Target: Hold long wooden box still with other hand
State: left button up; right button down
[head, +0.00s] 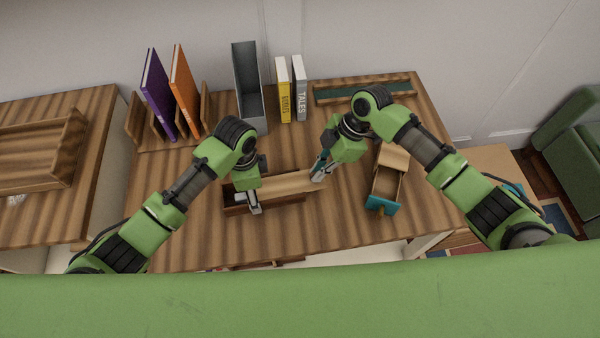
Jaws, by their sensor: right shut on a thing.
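The long wooden box (290,202) lies on the desk in the middle of the head view, with a dark reddish inside showing at its left. A lighter wooden lid (287,184) covers its right part and reaches past the right end. My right gripper (318,174) is shut on the lid's right end. My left gripper (254,207) is at the left part of the box, pointing down over its front wall. Its fingers overlap the box, so I cannot tell whether they are closed on the wall.
A small wooden box with a teal front (382,204) stands right of the long box. Behind are a grey file holder (249,85), yellow (284,90) and white (299,88) books, a rack (140,128) with purple and orange books, and a green-lined tray (362,88).

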jog(key=d, duration=0.4)
jog(key=shift+w, duration=0.3)
pick_arm(q)
jog(key=shift+a, duration=0.1)
pick_arm(e)
jog(key=shift+a, duration=0.15)
jog(key=c, duration=2.2)
grip_release()
jog(key=shift+o, duration=0.2)
jog(key=v, duration=1.2)
jog(key=shift+a, duration=0.1)
